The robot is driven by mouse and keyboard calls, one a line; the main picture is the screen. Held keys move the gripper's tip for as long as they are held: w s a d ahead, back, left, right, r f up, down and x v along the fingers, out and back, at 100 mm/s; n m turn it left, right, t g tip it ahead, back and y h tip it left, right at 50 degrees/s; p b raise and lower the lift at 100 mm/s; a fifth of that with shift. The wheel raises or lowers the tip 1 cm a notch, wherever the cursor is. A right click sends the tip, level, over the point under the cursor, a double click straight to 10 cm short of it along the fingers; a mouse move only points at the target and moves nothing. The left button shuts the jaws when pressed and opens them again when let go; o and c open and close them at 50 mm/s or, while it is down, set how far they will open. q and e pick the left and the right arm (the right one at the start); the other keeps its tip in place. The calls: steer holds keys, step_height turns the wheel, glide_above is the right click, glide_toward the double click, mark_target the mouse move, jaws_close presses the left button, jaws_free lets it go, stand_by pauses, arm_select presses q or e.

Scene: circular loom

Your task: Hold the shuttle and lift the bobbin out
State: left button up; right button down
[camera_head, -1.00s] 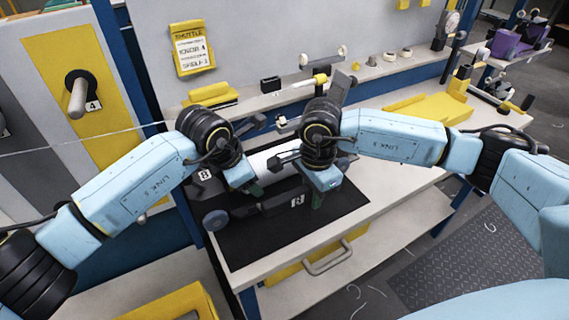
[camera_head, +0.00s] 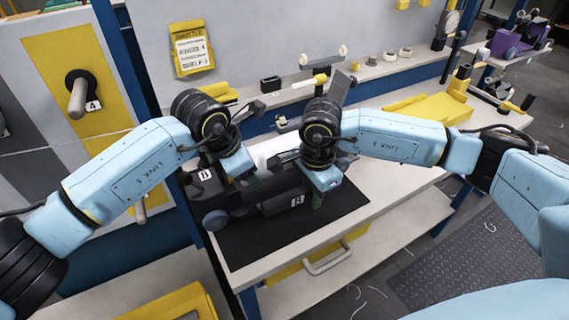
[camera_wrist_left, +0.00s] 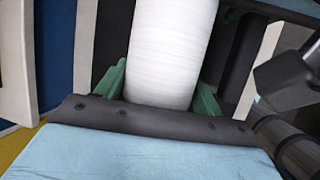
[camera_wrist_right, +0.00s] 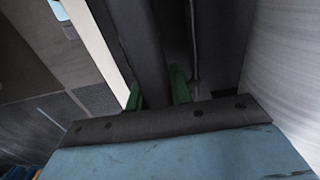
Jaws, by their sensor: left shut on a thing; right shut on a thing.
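The shuttle (camera_head: 273,203) is a long dark body with wheels and white labels, lying on a black mat. The bobbin (camera_head: 267,151) is a thick white roll, partly hidden behind my arms. My left gripper (camera_head: 253,182) is shut on the bobbin; in the left wrist view the roll (camera_wrist_left: 172,55) stands between its green fingers. My right gripper (camera_head: 317,200) is shut on the near side of the shuttle; in the right wrist view its fingers straddle a dark rail (camera_wrist_right: 145,55). How far the bobbin clears the shuttle is hidden.
The black mat (camera_head: 255,250) covers part of the pale bench (camera_head: 395,185), which is clear to the right. A raised back ledge holds small parts and a yellow block (camera_head: 217,91). A yellow tray (camera_head: 425,108) lies at the right rear. A peg board (camera_head: 65,60) stands left.

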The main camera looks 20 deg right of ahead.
arm_select(q)
steer(key=shift+r, duration=4.65)
arm_select(e)
steer(key=shift+s+f, duration=0.25)
steer(key=shift+f, duration=0.1)
steer(key=c, duration=1.5)
jaws_free()
steer(key=shift+w, duration=0.1)
arm_select(q)
steer(key=shift+w+f, duration=0.1)
steer(key=shift+w, duration=0.05)
arm_select(e)
steer(key=o, duration=0.3)
steer(key=shift+w+d, duration=0.1)
steer(key=shift+w, duration=0.05)
steer(key=shift+o, duration=0.2)
steer(key=shift+r, duration=0.2)
